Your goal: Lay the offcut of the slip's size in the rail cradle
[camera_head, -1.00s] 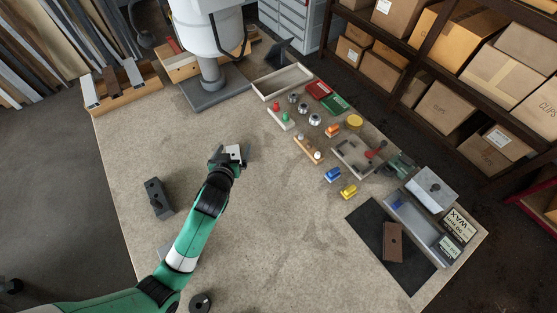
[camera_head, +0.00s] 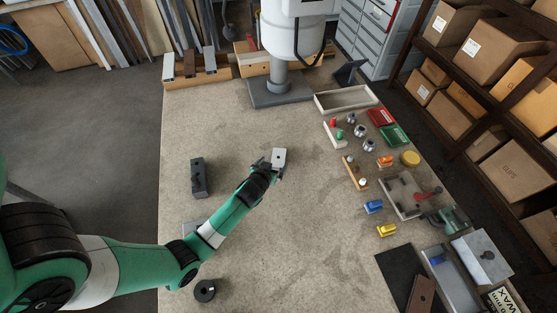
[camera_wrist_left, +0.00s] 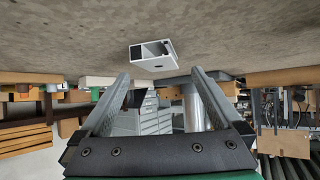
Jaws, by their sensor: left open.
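A short pale hollow offcut (camera_head: 279,155) lies on the bench at the fingertips of my left gripper (camera_head: 272,166). In the left wrist view the offcut (camera_wrist_left: 154,55) shows its open, divided end, just past the two spread fingers (camera_wrist_left: 160,76); they are open, with nothing held. Longer profile pieces in grey and brown (camera_head: 190,65) stand on a wooden rack (camera_head: 222,76) at the back left. I cannot tell which thing is the rail cradle; a dark grey block (camera_head: 199,177) lies left of my gripper. A printed "WAX" label (camera_head: 503,297) is cut off at bottom right. My right gripper is not in view.
A grey post stand (camera_head: 280,93) and an empty tray (camera_head: 347,99) are at the back. Small coloured parts, a red bin (camera_head: 381,117) and a green bin (camera_head: 395,135) line the right side. A black mat (camera_head: 396,270) lies front right. The bench middle is clear.

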